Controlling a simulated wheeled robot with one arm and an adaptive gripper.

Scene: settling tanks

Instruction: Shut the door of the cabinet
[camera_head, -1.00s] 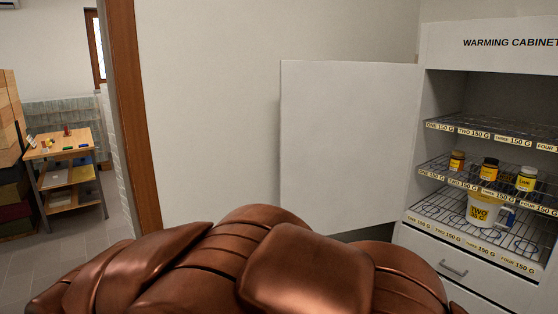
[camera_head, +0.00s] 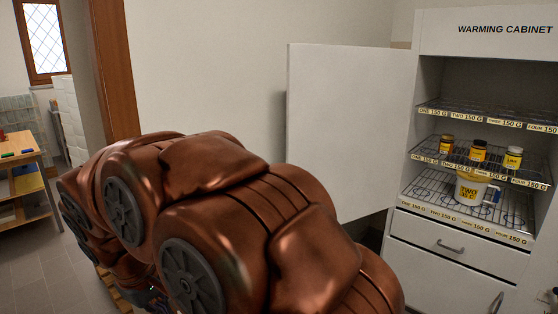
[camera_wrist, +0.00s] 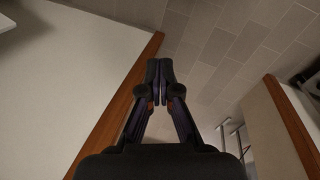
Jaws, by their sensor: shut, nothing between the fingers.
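The white warming cabinet (camera_head: 478,45) stands at the right in the head view, with its front open. Its plain white door (camera_head: 345,125) is swung wide to the left, its hinge side at the cabinet's left edge. My copper-coloured arm fills the lower middle of that view and covers the door's lower left part. My gripper (camera_wrist: 160,68) shows in the wrist view, pointing at tiled floor, its dark fingers together and empty. I cannot tell how far it is from the door. A pale panel at the wrist view's upper left (camera_wrist: 40,35) is not clearly identifiable.
Wire shelves (camera_head: 480,155) in the cabinet hold several small jars and a white-and-yellow tub (camera_head: 468,190). Drawers (camera_head: 450,243) with handles sit below. A brown door frame (camera_head: 103,75) and a wooden table (camera_head: 22,185) are at the left. Tiled floor shows there.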

